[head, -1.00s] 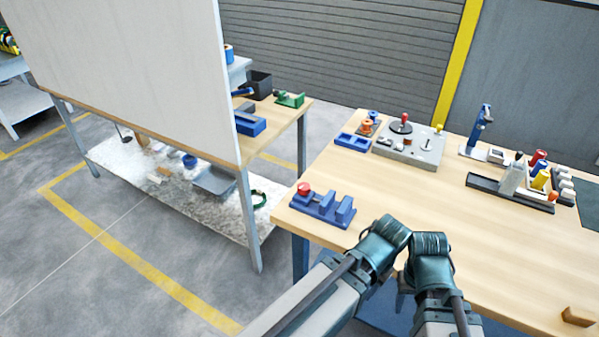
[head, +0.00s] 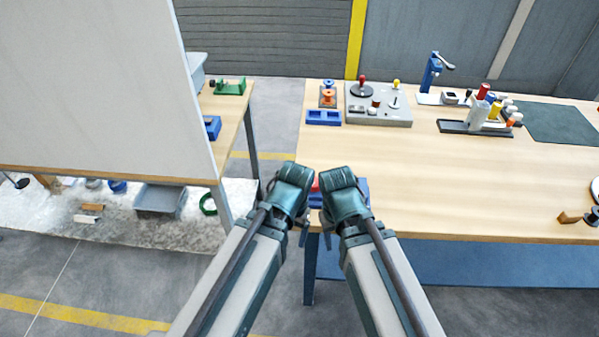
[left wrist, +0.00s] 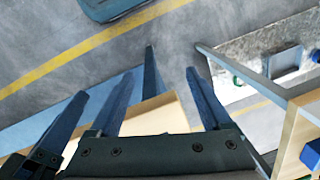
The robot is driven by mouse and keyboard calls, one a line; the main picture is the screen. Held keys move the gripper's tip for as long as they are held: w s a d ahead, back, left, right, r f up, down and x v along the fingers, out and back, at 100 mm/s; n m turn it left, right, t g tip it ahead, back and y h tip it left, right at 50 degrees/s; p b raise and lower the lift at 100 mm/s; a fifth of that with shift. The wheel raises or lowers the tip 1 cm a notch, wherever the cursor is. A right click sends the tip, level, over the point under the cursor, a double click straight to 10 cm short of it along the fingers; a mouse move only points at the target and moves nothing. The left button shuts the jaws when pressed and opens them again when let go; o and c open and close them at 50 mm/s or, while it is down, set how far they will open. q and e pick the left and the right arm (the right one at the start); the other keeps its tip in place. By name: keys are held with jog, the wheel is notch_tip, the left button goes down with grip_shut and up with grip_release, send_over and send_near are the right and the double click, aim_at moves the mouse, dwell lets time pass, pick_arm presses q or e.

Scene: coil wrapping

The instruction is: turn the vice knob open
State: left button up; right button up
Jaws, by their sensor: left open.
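The blue vice (head: 362,186) sits at the near left corner of the right-hand table. Its red knob (head: 315,186) shows only as a sliver between my two wrists, and most of the vice is hidden behind them. My left gripper (head: 292,178) is in front of the vice's left side in the head view, with its fingers out of sight there. In the left wrist view my left gripper (left wrist: 160,72) is open and empty over the table corner and floor. My right gripper (head: 341,182) is in front of the vice, its fingers hidden.
The right-hand table (head: 450,200) is clear in its middle. A blue tray (head: 323,118), a grey panel (head: 380,112) and other fixtures stand along its back. A second table (head: 180,175) with a white board (head: 90,80) stands left, across a floor gap.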

pick_arm(q)
jog(key=w+a+r+n+p, duration=0.1)
jog(key=w+a+r+p, duration=0.15)
jog(key=r+p, duration=0.3)
jog(key=w+a+r+p, duration=0.1)
jog(key=a+r+p, duration=0.2)
jog(key=r+p, duration=0.3)
notch_tip(320, 180, up, 7)
jog(key=m+h+p, duration=0.1)
jog(key=m+p, duration=0.4)
jog(key=m, duration=2.4)
send_over(315, 181)
pick_arm(e)
notch_tip(315, 181, up, 18)
jog(key=shift+a+r, duration=0.2)
jog(key=shift+r, duration=0.05)
pick_arm(q)
jog(key=shift+f, duration=0.1)
pick_arm(e)
jog(key=shift+f, duration=0.1)
pick_arm(q)
notch_tip(315, 181, down, 14)
jog(key=b, duration=1.3)
jog(key=shift+b, duration=0.4)
pick_arm(e)
notch_tip(315, 181, down, 14)
jog(key=shift+r, duration=0.2)
pick_arm(q)
jog(key=shift+r, duration=0.2)
